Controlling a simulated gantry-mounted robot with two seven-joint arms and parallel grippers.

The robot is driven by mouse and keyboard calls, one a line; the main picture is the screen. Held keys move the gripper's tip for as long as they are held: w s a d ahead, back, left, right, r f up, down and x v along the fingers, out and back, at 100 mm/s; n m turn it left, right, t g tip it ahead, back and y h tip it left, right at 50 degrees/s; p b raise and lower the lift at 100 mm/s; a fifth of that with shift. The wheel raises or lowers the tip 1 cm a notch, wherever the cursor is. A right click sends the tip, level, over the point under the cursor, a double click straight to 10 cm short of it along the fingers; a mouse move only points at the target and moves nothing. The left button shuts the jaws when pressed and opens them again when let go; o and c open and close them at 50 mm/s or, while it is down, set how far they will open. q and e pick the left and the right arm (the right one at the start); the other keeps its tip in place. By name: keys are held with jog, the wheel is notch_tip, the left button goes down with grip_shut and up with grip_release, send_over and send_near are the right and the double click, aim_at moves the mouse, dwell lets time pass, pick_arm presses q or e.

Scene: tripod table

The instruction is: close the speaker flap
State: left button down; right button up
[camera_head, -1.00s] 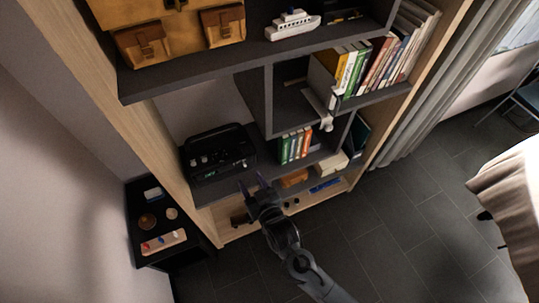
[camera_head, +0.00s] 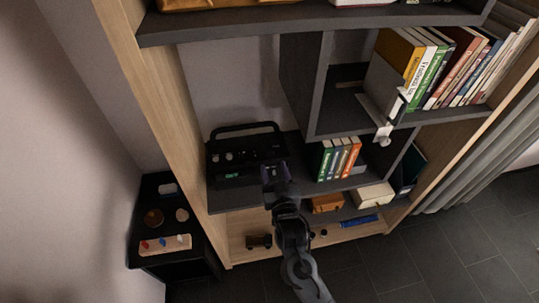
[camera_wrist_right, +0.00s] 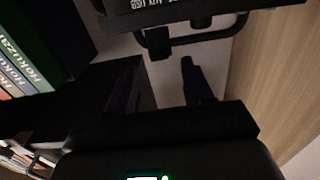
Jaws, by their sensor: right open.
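The black speaker (camera_head: 245,160) stands on a shelf at the left of the bookcase, with a carry handle on top, knobs and a small green patch on its front. In the right wrist view its dark printed surface (camera_wrist_right: 190,8) shows at the top, the lettering upside down. I cannot pick out the flap or its angle. My right gripper (camera_head: 274,172) is in front of the speaker's right end; I cannot tell whether it touches. Its two fingers (camera_wrist_right: 157,85) are apart with nothing between them. My left gripper is out of view.
Upright books (camera_head: 338,158) stand right of the speaker on the same shelf. A wooden side panel (camera_head: 175,130) is on the left. Below are a brown box (camera_head: 327,202) and a small dark toy (camera_head: 258,241). A black side table (camera_head: 168,220) stands at the far left.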

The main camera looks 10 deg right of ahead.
aim_at(269, 152)
jog(key=w, duration=0.2)
jog(key=w+b, duration=0.1)
jog(key=w, duration=0.2)
jog(key=w+b, duration=0.1)
jog(key=w, duration=0.1)
jog(key=shift+w+a, duration=0.35)
jog(key=shift+w, duration=0.05)
jog(key=c, duration=0.8)
jog(key=shift+r+p, duration=0.1)
jog(key=shift+p, duration=0.25)
jog(key=g+p, duration=0.1)
jog(key=p, duration=0.3)
jog(key=w+g+p, duration=0.1)
jog(key=g+p, duration=0.1)
jog(key=p, duration=0.3)
jog(key=g+p, duration=0.2)
jog(key=p, duration=0.3)
jog(key=shift+w+r+h, duration=0.25)
jog(key=shift+h, duration=0.05)
jog(key=shift+w+f+g+p, duration=0.15)
jog(key=shift+f+g+p, duration=0.1)
jog(key=shift+g+p, duration=0.6)
jog(key=shift+f, duration=0.1)
jog(key=shift+f+g, duration=0.1)
jog(key=shift+g, duration=0.15)
